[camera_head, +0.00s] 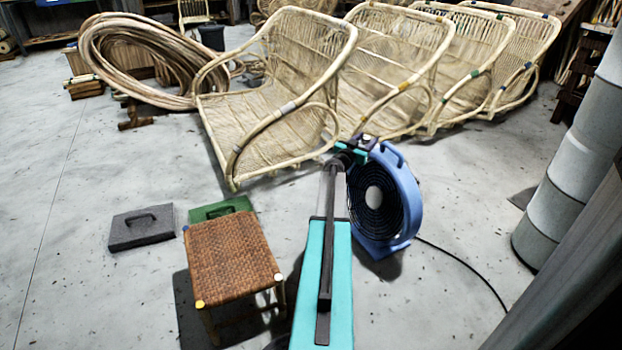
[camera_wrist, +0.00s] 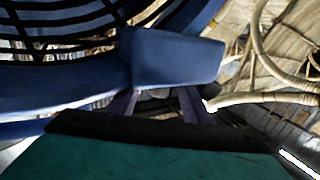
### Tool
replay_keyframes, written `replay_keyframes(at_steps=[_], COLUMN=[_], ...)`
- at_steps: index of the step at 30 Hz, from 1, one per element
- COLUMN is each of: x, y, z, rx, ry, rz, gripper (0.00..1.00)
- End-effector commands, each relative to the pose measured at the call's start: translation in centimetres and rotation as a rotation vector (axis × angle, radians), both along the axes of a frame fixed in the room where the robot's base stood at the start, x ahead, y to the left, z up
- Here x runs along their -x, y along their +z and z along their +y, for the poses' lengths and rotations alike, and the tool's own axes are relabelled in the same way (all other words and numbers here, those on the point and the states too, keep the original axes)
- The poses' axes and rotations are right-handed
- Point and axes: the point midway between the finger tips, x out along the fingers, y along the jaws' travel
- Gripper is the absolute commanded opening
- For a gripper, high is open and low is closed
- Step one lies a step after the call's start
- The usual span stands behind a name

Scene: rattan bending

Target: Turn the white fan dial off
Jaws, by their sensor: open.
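The blue fan (camera_head: 405,195) stands on the floor right of my arm, with a dark grille and a pale round hub in the middle. In the wrist view, its blue rim and a blue block-shaped part (camera_wrist: 175,58) fill the upper middle. My gripper (camera_head: 360,146) is at the top of the fan in the head view. In the wrist view, my gripper (camera_wrist: 157,100) is open, its two dark fingers reaching under the blue block, with their tips partly hidden by it. I cannot clearly make out the white dial. Whether the fingers touch the fan I cannot tell.
Several rattan chairs (camera_head: 275,135) stand close behind the fan. A woven stool (camera_head: 235,258) is left of my arm, with a grey box-like thing (camera_head: 142,228) beyond it. A black cable (camera_head: 465,265) runs from the fan. Grey cylinders (camera_head: 575,175) stand at the right.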

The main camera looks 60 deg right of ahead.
Motion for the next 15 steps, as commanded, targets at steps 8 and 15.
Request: replay_keyframes(at_steps=[8, 15], x=[-0.1, -0.17], y=[0.25, 0.35], z=[-0.06, -0.05], rx=[-0.001, 0.0], ry=[-0.047, -0.09], rz=[0.001, 0.001], gripper=[0.44, 0.44])
